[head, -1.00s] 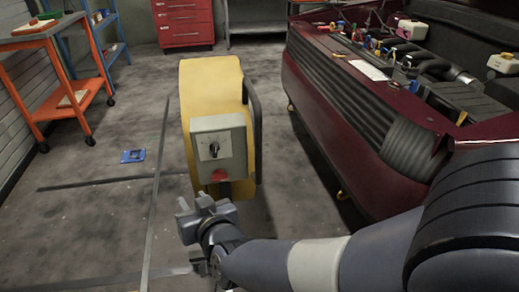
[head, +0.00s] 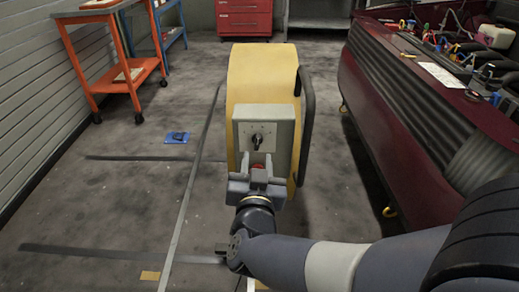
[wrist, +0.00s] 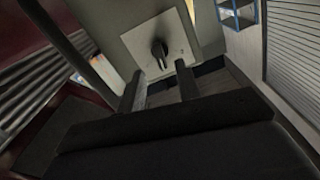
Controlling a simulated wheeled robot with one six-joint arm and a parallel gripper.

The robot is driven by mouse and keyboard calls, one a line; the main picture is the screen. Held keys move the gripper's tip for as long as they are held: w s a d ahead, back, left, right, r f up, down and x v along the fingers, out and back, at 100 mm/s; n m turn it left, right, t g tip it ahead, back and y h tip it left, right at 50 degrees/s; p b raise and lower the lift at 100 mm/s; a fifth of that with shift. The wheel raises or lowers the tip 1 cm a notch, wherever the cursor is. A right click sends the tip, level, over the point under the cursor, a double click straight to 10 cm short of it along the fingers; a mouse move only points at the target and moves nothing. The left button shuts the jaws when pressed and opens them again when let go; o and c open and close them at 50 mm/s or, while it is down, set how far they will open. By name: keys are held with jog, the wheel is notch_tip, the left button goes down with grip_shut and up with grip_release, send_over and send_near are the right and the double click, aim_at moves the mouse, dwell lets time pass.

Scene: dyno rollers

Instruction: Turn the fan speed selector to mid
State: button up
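The fan speed selector is a small black knob (head: 257,142) on a pale dial plate. It sits on the front of a grey control box (head: 285,128) on the yellow fan housing (head: 262,72). The wrist view shows the knob (wrist: 160,50) and its plate (wrist: 138,42) ahead of my fingers; its exact setting is too small to read. My gripper (head: 257,166) is open and empty, just below the knob in the head view, fingers pointing at the box. In the wrist view the open fingers (wrist: 160,88) are apart from the knob. A red button below it is mostly hidden by my gripper.
A dark red car (head: 400,110) with an open engine bay stands to the right. A black handle bar (head: 306,125) runs along the fan's right side. An orange cart (head: 110,85) and a blue item (head: 177,137) on the floor are left. The left floor is mostly clear.

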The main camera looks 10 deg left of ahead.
aim_at(257, 145)
jog(key=b+x, duration=0.1)
jog(key=x, duration=0.4)
jog(key=shift+w+a, duration=0.15)
jog(key=shift+w, duration=0.2)
jog(key=shift+c, duration=0.4)
